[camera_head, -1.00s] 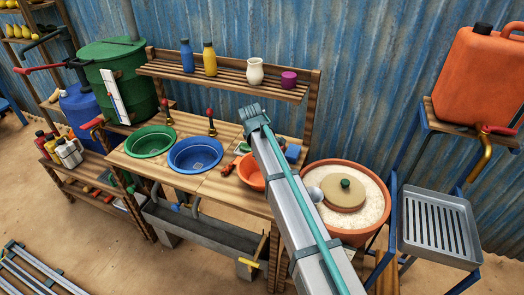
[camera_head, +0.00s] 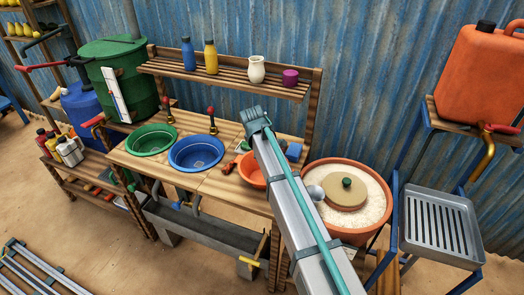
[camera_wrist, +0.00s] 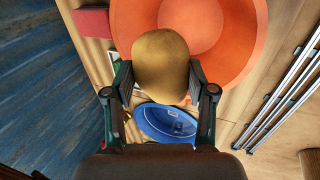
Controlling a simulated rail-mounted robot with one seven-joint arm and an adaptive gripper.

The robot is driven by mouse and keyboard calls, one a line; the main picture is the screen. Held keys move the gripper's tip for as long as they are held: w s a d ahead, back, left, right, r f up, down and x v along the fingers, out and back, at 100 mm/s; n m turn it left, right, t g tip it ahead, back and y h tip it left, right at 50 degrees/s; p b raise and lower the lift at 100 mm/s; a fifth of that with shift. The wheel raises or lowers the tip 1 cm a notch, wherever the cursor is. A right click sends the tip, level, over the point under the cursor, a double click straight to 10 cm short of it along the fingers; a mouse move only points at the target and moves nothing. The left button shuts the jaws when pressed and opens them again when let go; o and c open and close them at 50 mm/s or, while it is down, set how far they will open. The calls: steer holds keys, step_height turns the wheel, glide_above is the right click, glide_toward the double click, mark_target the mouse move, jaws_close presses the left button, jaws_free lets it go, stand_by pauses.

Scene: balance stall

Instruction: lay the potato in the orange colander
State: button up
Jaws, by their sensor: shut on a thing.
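A tan-brown potato (camera_wrist: 160,65) sits between the two fingers of my gripper (camera_wrist: 160,82), which is shut on it, in the wrist view. The orange colander (camera_wrist: 232,75) lies behind the potato in that view, and the potato covers part of it. I cannot tell how high the potato is above it. In the head view part of the orange colander (camera_head: 250,172) shows on the wooden bench beside my arm, which hides the rest. My gripper and the potato are hidden in the head view.
A blue basin (camera_head: 197,164) and a green basin (camera_head: 150,150) are set in the bench left of the colander. A blue block (camera_head: 293,151) lies behind my arm. A large terracotta pot (camera_head: 378,185) stands to the right. A shelf (camera_head: 225,82) with bottles and jars runs above the bench.

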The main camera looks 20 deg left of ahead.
steer(key=shift+f+b, duration=1.05)
steer(key=shift+f, duration=1.8)
steer(key=shift+f+b, duration=1.15)
steer(key=shift+f, duration=1.65)
stand_by(0.4)
stand_by(0.4)
steer(key=o, duration=1.4)
